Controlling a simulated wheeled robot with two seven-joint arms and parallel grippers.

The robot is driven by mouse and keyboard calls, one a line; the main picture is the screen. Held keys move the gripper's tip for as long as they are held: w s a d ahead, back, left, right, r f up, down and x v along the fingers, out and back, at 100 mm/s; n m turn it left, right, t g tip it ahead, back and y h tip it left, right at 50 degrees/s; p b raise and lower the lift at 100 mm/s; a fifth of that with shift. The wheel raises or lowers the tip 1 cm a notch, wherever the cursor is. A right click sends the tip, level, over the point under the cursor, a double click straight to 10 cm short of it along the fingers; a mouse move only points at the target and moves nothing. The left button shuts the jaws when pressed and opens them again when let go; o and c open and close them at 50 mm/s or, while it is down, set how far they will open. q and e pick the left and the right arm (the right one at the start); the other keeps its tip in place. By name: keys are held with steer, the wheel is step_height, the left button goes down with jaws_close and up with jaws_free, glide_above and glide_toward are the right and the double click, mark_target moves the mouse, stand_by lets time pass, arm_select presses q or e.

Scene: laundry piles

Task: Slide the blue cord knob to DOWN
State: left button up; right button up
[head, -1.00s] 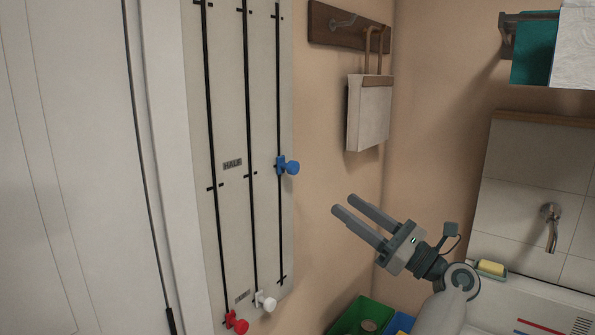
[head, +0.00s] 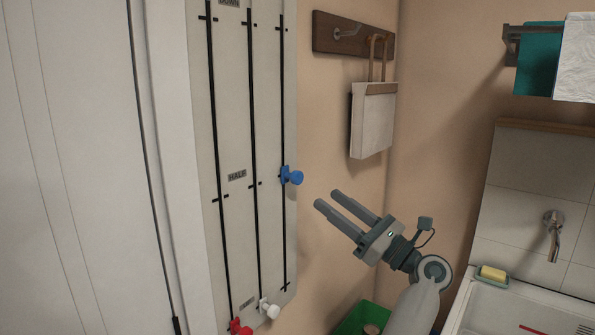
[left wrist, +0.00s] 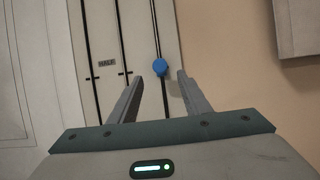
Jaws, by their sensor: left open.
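The blue cord knob (head: 291,175) sits on the rightmost black track of a pale wall panel (head: 235,130), about level with the HALF label (head: 237,175). A label at the panel's top edge (head: 229,2) reads DOWN and is partly cut off. My left gripper (head: 328,199) is open and empty, to the right of and slightly below the blue knob, apart from it. In the left wrist view the blue knob (left wrist: 160,67) shows beyond and between the open fingertips (left wrist: 160,76). My right gripper is not in view.
A red knob (head: 238,327) and a white knob (head: 269,309) sit low on the other two tracks. A bag (head: 372,120) hangs from a wooden hook board (head: 352,33). A sink (head: 510,312) and a green bin (head: 357,318) are lower right.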

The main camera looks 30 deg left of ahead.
mark_target(300, 178)
arm_select(q)
steer(key=p+x, duration=0.4)
steer(key=x, duration=0.6)
steer(key=shift+a+p, duration=0.15)
steer(key=shift+p, duration=0.15)
steer(key=shift+a+r, duration=0.2)
steer(key=shift+a, duration=0.45)
jaws_close()
